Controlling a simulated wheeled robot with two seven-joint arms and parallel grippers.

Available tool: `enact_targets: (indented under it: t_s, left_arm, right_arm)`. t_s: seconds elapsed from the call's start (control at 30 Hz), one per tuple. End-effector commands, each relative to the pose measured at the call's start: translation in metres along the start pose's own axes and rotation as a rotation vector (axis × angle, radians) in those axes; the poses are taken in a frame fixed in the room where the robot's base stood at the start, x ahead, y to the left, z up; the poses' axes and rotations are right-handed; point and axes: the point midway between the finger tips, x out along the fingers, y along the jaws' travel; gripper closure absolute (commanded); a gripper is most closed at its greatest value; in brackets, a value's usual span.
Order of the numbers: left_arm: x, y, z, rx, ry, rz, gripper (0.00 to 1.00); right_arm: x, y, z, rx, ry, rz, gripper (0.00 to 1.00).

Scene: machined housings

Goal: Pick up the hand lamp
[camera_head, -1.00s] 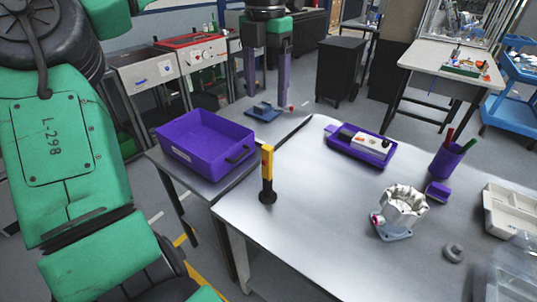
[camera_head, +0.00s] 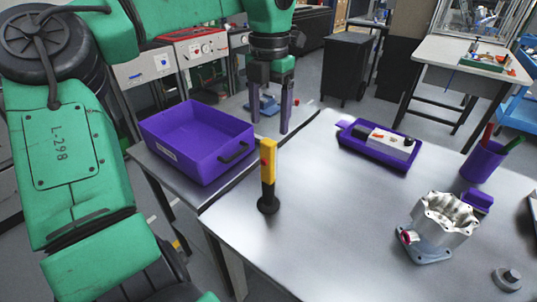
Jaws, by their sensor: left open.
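The hand lamp (camera_head: 268,176) is yellow on top and black below. It stands upright on its round black base near the left edge of the metal table. My left gripper (camera_head: 269,125) hangs fingers down behind the lamp, above the far side table. Its two purple-grey fingers are apart with nothing held between them, and it does not touch the lamp. My right gripper is not in this view.
A purple bin (camera_head: 198,143) stands on the side table left of the lamp. A purple tray (camera_head: 376,145) with a white device, a machined housing (camera_head: 440,225), a purple pen cup (camera_head: 483,161) and a grey ring (camera_head: 508,279) occupy the right. The middle of the metal table (camera_head: 330,225) is clear.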

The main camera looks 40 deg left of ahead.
Motion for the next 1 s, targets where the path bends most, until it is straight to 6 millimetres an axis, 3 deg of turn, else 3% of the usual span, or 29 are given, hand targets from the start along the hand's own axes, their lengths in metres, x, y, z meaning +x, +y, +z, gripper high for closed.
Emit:
enact_targets:
  t_s: [0.1,0.5,0.73,0.93,1.0]
  left_arm:
    - [0.026,0.000,0.000,0.001,0.002,-0.003,0.22]
    - [0.088,0.002,0.000,0.000,0.001,-0.002,0.22]
    - [0.093,0.003,0.001,-0.001,-0.002,-0.001,0.22]
    - [0.093,0.003,0.001,0.000,-0.001,-0.001,0.99]
    - [0.093,0.003,0.001,0.000,-0.001,-0.001,1.00]
  right_arm:
    - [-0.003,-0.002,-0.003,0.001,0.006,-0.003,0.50]
    - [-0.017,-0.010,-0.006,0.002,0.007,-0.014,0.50]
    - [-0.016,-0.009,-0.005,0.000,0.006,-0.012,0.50]
    - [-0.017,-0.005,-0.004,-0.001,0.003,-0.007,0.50]
    - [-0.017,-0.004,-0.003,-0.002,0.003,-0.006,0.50]
